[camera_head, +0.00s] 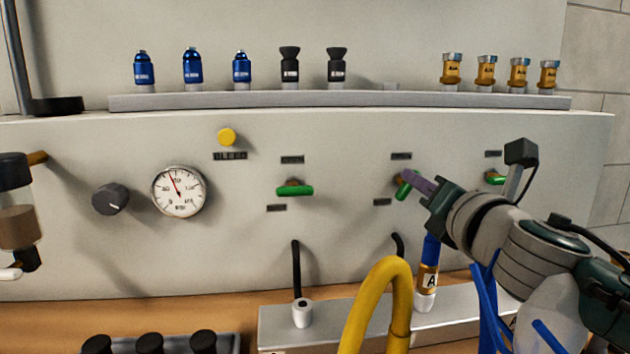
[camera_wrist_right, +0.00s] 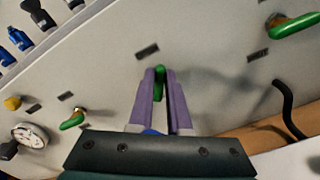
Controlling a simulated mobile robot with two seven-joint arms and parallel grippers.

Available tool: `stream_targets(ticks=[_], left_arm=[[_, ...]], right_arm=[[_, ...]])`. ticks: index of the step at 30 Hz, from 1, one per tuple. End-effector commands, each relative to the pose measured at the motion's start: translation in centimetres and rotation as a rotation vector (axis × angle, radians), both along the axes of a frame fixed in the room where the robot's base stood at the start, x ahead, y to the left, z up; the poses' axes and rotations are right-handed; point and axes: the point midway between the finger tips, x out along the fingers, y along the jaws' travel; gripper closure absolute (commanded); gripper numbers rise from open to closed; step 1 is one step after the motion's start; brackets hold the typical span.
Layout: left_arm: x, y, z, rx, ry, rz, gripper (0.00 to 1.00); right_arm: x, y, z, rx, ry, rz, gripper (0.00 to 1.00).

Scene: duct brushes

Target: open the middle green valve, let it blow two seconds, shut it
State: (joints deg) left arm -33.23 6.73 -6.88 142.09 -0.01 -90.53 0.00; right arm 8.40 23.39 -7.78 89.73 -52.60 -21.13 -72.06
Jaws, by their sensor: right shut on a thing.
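The middle green valve (camera_head: 403,190) is on the pale panel, its handle steeply tilted, unlike the level left green valve (camera_head: 294,190). My right gripper (camera_head: 412,183) reaches it from the right, its purple fingers shut on the handle. In the right wrist view the green handle (camera_wrist_right: 159,82) shows between the two fingers (camera_wrist_right: 161,95). Whether air is blowing cannot be seen. My left gripper is not in view.
A gauge (camera_head: 179,191), a dark knob (camera_head: 110,199) and a yellow button (camera_head: 227,137) are on the panel's left. A thick yellow hose (camera_head: 378,290) arches in front. A brush marked A (camera_head: 428,272) stands below my gripper. Blue, black and orange bottles line the shelf (camera_head: 330,100).

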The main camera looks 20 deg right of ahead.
Motion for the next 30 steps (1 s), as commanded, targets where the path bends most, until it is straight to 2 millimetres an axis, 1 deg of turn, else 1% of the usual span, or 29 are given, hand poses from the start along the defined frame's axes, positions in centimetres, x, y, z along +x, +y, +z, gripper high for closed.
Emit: stream_targets(ticks=[18,24,30], left_arm=[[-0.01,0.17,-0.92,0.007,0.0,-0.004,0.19],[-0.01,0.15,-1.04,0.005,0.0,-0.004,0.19],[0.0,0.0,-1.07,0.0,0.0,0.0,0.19]], right_arm=[[-0.1,-0.51,-0.54,0.571,-0.139,-0.001,1.0],[-0.12,-0.59,-0.73,0.737,-0.179,-0.001,1.0],[-0.13,-0.62,-0.88,0.868,-0.211,0.0,1.0]])
